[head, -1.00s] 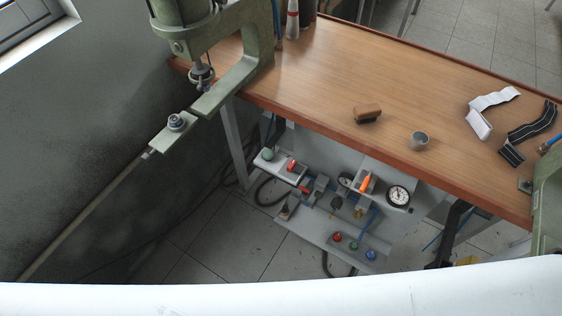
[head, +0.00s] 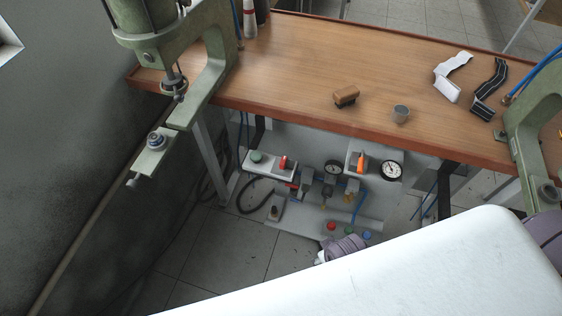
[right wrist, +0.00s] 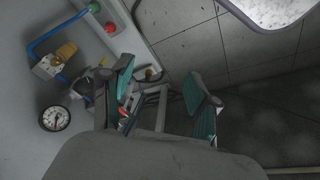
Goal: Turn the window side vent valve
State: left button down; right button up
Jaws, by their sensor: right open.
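In the head view, a vent valve with a red handle (head: 286,163) is on the left white bracket (head: 262,165) under the table, nearer the window wall. A second valve with an orange handle (head: 361,161) is on the right bracket (head: 356,172). My right gripper (right wrist: 163,92) is open in the right wrist view, its two teal-padded fingers apart, with nothing clearly held. In the head view a purple-grey part of my arm shows below the panel; the fingers are hidden there. Left gripper is not in view.
A pressure gauge (head: 391,170), fittings, hoses and coloured buttons (head: 331,226) crowd the panel. The wooden table (head: 300,60) overhangs it, with a green press (head: 212,70) at its left end. The floor (head: 235,245) left of the panel is mostly clear.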

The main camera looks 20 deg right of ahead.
jog(key=w+d+r+n+t+h+b, duration=0.1)
jog(key=w+d+r+n+t, duration=0.2)
jog(key=w+r+n+t, duration=0.55)
jog(key=w+d+r+n+t, duration=0.25)
jog(key=w+r, duration=0.75)
jog(key=r, duration=0.8)
jog(key=w+a+r+n+t+y, duration=0.45)
jog(key=r+n, duration=0.25)
jog(key=n, duration=0.3)
jog(key=n+g+y, duration=0.8)
jog(key=n+g, duration=0.3)
jog(key=n, duration=1.3)
send_near(284, 161)
jog(key=x, duration=0.3)
jog(key=p+x, duration=0.1)
jog(key=x, duration=0.5)
jog(key=shift+r+p, duration=0.1)
jog(key=shift+p, duration=0.2)
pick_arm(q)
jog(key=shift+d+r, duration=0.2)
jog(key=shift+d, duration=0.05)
pick_arm(e)
jog(key=shift+w+a+f, duration=0.35)
jog(key=shift+a, duration=0.15)
